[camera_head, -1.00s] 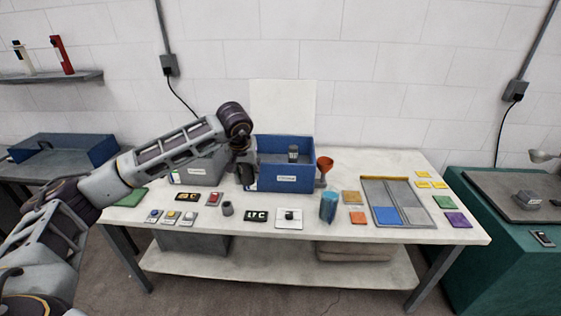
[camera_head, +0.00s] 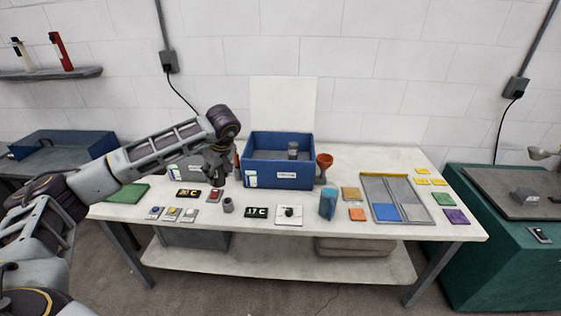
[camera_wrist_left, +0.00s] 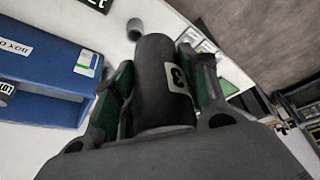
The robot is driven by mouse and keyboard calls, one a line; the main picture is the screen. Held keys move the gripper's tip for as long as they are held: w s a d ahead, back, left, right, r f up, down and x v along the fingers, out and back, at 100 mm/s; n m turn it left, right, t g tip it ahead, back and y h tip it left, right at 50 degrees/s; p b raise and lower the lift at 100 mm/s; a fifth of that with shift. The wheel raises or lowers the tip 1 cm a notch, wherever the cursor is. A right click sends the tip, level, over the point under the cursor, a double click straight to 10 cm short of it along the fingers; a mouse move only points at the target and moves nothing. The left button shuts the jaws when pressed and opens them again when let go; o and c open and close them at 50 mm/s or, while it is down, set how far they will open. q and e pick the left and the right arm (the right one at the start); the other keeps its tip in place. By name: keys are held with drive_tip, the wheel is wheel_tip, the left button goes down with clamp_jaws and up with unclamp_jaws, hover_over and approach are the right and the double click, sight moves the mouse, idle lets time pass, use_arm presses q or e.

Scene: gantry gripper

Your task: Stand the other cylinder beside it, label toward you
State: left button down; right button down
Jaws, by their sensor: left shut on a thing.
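My left gripper (camera_head: 217,172) is shut on a dark grey cylinder (camera_wrist_left: 160,85) with a white label bearing a dark mark, seen in the left wrist view with a finger (camera_wrist_left: 118,90) on each side. In the head view the gripper hangs over the table, left of the blue box (camera_head: 280,178); the held cylinder is hard to make out there. Another grey cylinder (camera_head: 293,148) stands upright inside the blue box, toward its right part. It shows in part at the left edge of the wrist view (camera_wrist_left: 6,90), with a white label. My right gripper is not in view.
A small grey cup (camera_head: 228,205), a black sign (camera_head: 256,212) and several button blocks (camera_head: 172,214) lie in front.

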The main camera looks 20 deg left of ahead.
use_arm(q)
drive_tip(key=shift+s+a+n+g, duration=0.3)
drive_tip(key=shift+s+n, duration=0.15)
drive_tip(key=shift+n, duration=0.35)
drive_tip(key=n, duration=0.1)
drive_tip(key=s+n+g, duration=0.1)
drive_tip(key=n, duration=0.1)
drive_tip(key=shift+s+a+r, duration=0.15)
drive_tip(key=shift+s+n, duration=0.1)
drive_tip(key=shift+n, duration=0.3)
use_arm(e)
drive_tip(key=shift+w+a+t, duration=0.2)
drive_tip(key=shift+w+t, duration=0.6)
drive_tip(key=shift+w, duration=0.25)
use_arm(q)
drive_tip(key=shift+n+g, duration=0.4)
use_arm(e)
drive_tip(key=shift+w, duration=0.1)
